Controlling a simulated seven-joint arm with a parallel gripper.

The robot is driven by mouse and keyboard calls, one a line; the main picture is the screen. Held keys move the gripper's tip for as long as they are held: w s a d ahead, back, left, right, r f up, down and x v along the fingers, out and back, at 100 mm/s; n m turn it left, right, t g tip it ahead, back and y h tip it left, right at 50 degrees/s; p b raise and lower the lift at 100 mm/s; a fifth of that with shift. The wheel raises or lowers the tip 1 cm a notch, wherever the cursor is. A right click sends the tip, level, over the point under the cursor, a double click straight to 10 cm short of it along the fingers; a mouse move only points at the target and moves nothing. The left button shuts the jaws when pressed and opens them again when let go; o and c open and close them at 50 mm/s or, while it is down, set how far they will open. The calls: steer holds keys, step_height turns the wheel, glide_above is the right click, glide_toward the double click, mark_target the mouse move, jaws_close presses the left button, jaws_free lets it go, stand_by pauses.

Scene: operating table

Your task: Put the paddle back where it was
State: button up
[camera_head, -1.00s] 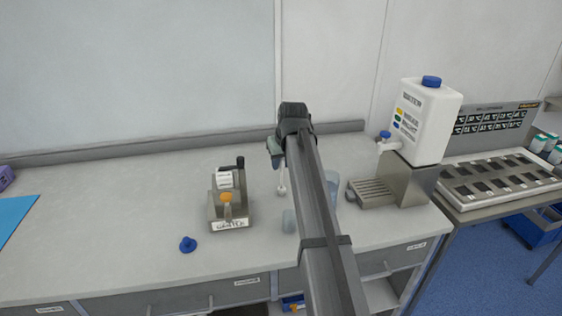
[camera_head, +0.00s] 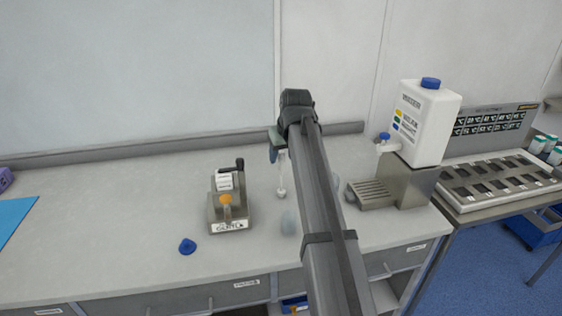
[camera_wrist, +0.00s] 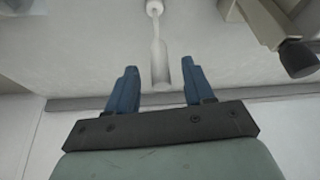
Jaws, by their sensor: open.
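The paddle is a thin whitish rod with a small rounded end (camera_head: 281,192), seen at the middle of the counter in the head view. In the wrist view the paddle (camera_wrist: 158,45) runs from the top edge down to a wider pale end. That end appears in the gap between my fingers, with space on both sides. My gripper (camera_wrist: 156,78) is open, with two blue fingers apart and nothing clamped between them. In the head view my gripper (camera_head: 275,152) is above the counter, partly hidden by my arm. I cannot tell what supports the paddle.
A small metal device (camera_head: 229,212) with an orange knob stands left of the paddle. A blue cap (camera_head: 187,246) lies in front of it. A white water container (camera_head: 424,120) on a metal stand is at right. The left counter is mostly clear.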

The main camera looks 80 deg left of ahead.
steer(key=v, duration=0.7)
steer(key=shift+r, duration=0.2)
